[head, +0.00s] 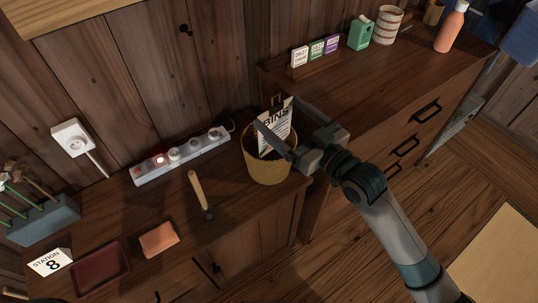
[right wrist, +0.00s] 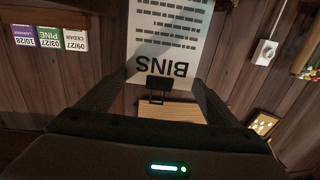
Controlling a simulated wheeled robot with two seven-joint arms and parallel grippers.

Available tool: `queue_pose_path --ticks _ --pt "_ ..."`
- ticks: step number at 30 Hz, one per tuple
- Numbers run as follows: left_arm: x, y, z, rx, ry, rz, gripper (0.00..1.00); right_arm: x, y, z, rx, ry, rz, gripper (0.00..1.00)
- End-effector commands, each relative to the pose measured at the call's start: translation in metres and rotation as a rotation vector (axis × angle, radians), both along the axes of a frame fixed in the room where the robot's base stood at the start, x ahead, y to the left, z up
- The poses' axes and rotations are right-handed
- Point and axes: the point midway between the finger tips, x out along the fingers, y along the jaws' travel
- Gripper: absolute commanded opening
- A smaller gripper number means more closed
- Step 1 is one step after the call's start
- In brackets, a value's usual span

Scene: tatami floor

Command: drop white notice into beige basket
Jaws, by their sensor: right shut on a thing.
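The white notice (head: 277,128), a sheet with "BINS" in large print, is held upright in my right gripper (head: 277,112). Its lower part is inside or behind the rim of the beige basket (head: 268,169) in the head view; I cannot tell how deep it reaches. The right gripper is shut on the notice, its fingers above the basket opening. In the right wrist view the notice (right wrist: 172,35) appears upside down beyond the fingers (right wrist: 160,85). The basket stands on the dark wooden counter. My left gripper is not in view.
A brown block (head: 158,239) and a dark red tray (head: 99,269) lie further left. The raised cabinet (head: 385,85) at the right carries small boxes and bottles.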

Motion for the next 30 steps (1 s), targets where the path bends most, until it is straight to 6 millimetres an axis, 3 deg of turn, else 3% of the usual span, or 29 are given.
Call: queue_pose_path --ticks 8,9,10,23,30 --pt "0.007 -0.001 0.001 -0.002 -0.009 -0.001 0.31 0.000 0.000 0.000 0.000 0.000 0.000 0.53" --pt "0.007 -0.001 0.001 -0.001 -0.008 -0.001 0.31 0.000 0.000 0.000 0.000 0.000 0.000 0.92" --pt "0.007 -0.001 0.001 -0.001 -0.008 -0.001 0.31 0.000 0.000 0.000 0.000 0.000 0.000 0.99" --pt "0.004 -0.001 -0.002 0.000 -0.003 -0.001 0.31 -0.004 -0.004 -0.001 -0.001 0.001 0.000 1.00" --pt "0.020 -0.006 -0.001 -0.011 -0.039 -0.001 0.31 -0.024 -0.022 -0.002 -0.003 0.000 0.000 1.00"
